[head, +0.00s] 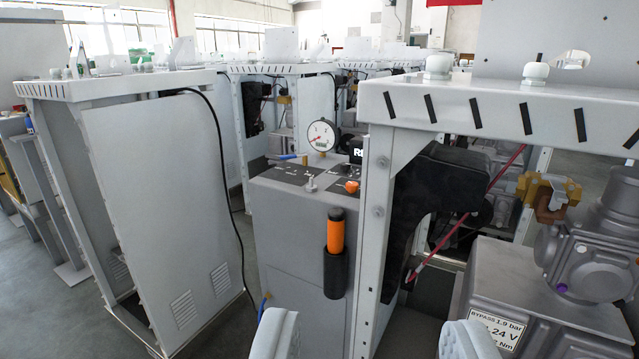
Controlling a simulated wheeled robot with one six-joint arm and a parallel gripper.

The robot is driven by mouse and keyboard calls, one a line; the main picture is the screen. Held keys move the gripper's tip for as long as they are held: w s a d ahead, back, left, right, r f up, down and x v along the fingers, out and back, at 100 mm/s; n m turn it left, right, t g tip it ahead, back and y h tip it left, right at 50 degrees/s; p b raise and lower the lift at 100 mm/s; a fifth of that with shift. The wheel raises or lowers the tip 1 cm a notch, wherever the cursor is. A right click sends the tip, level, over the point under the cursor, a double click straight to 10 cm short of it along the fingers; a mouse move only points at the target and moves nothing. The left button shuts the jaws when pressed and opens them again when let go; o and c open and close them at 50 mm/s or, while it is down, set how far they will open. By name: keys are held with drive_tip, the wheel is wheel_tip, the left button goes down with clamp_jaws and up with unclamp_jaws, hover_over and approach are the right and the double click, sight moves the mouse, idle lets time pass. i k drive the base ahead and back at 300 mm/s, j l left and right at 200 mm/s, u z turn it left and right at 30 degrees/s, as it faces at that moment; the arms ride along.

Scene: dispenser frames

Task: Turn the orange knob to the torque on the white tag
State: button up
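The orange knob (352,186) is small and sits on the dark top panel of a grey cabinet (290,235), near its right edge. A white tag (496,325) is on the grey machine at the lower right. It reads "BYPASS 1.9 bar", then "24 V" and a line ending in "Nm"; the start of the lower lines is hidden by my right fingertip. My gripper (372,338) shows as two pale ribbed fingertips at the bottom edge, wide apart with nothing seen between them. It is open and well short of the knob.
A round dial gauge (320,135) stands behind the knob, and a small metal toggle (311,184) is left of it. An orange handle (336,230) sits in a black holder on the cabinet front. A white frame post (379,230) rises just right of the knob. Open floor shows at left.

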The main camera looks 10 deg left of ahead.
sight(350, 186)
drive_tip(key=i+j+u, duration=0.15)
drive_tip(key=i, duration=0.35)
drive_tip(key=i+u, duration=0.2)
drive_tip(key=i, duration=0.25)
